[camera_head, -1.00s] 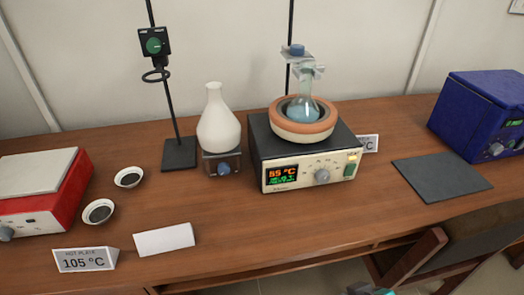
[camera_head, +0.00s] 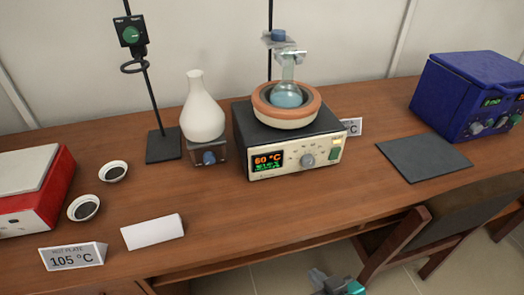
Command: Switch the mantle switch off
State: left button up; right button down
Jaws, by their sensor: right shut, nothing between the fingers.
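The heating mantle (camera_head: 287,161) is a black and cream box in the middle of the table. Its display (camera_head: 268,161) reads 60 °C in orange, with smaller green text below. A grey knob (camera_head: 307,160) sits mid-panel, and a green switch (camera_head: 335,153) is at the panel's right end, with a pale lit patch above it. A round flask (camera_head: 287,96) with bluish liquid sits in the orange-rimmed bowl on top. My right gripper (camera_head: 322,279) is low at the bottom edge, in front of and below the table edge, shut and empty, well apart from the mantle. My left gripper is not in view.
A white flask (camera_head: 202,107) on a small stand and a rod stand (camera_head: 163,146) are left of the mantle. A red hot plate (camera_head: 35,200) is at far left. A dark mat (camera_head: 424,157), a blue furnace (camera_head: 470,95) and a chair (camera_head: 405,240) are at right. Table in front of the mantle is clear.

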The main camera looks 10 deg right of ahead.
aim_at(335, 152)
jog(key=l+z, duration=0.1)
jog(key=l, duration=0.4)
jog(key=i+l+z, duration=0.15)
jog(key=l, duration=0.35)
jog(key=l+z, duration=0.1)
jog(key=l, duration=0.4)
